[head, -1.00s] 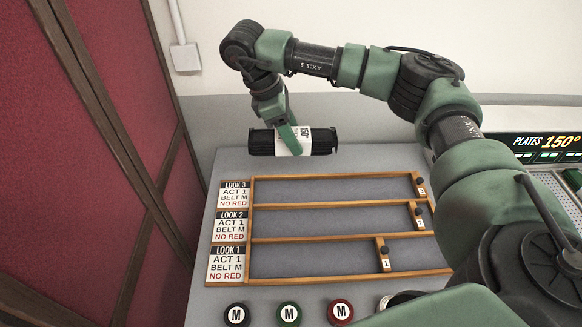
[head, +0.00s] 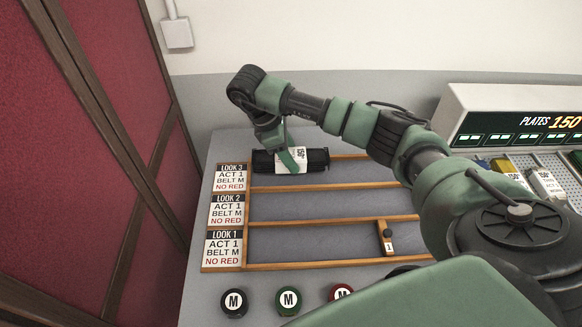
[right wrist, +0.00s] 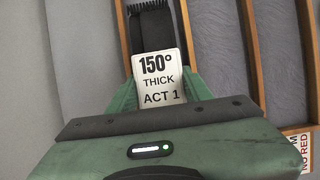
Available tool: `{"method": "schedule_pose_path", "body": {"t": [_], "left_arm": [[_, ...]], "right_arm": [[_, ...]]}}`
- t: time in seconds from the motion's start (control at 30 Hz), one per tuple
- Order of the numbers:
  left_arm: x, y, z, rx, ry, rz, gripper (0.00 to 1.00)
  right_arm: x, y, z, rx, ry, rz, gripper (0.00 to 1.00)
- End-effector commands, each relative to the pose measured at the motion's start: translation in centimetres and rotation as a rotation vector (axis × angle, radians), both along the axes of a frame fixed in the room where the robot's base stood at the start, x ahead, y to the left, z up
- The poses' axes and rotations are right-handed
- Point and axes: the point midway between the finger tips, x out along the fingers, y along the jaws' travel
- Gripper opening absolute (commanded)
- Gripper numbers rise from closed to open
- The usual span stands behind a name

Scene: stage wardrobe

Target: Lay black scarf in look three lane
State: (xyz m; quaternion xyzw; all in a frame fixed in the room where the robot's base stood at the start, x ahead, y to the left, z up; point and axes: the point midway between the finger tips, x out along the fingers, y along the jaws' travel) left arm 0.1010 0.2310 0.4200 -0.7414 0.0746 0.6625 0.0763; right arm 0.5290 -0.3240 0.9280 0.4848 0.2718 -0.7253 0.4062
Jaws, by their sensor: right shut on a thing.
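The black scarf (head: 318,157) is a rolled dark bundle with a white tag. My right gripper (head: 291,160) is shut on it around the tag, at the left end of the look three lane (head: 345,174). In the right wrist view the scarf (right wrist: 150,32) shows between the fingers, with its tag reading "150° THICK ACT 1". The scarf lies along the lane, overlapping its back rail in the head view; whether it touches the lane floor I cannot tell. The LOOK 3 card (head: 231,177) stands left of the lane. My left gripper is not in view.
The look two (head: 320,205) and look one (head: 310,243) lanes lie in front, empty of garments. A plates display (head: 530,125) stands at right.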

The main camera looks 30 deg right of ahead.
Motion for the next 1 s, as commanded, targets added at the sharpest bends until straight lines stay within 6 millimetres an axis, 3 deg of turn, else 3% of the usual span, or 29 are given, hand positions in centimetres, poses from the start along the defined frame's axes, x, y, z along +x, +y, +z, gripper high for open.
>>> {"method": "schedule_pose_path", "body": {"t": [0.3, 0.5, 0.53, 0.57, 1.0], "left_arm": [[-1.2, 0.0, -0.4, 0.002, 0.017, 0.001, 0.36], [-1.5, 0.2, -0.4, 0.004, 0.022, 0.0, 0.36], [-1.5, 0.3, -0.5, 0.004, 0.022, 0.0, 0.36], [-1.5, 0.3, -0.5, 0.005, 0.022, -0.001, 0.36], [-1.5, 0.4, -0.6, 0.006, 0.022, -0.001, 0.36]], "right_arm": [[-0.1, 0.0, -3.6, 0.0, 0.003, -0.002, 0.03], [0.0, 0.0, -3.8, 0.0, 0.0, -0.001, 0.03], [0.0, 0.0, -3.9, 0.0, 0.001, 0.0, 0.53], [0.0, 0.0, -3.9, 0.0, 0.001, 0.0, 0.59], [0.3, 0.3, -3.0, 0.0, -0.004, 0.0, 0.59]]}}
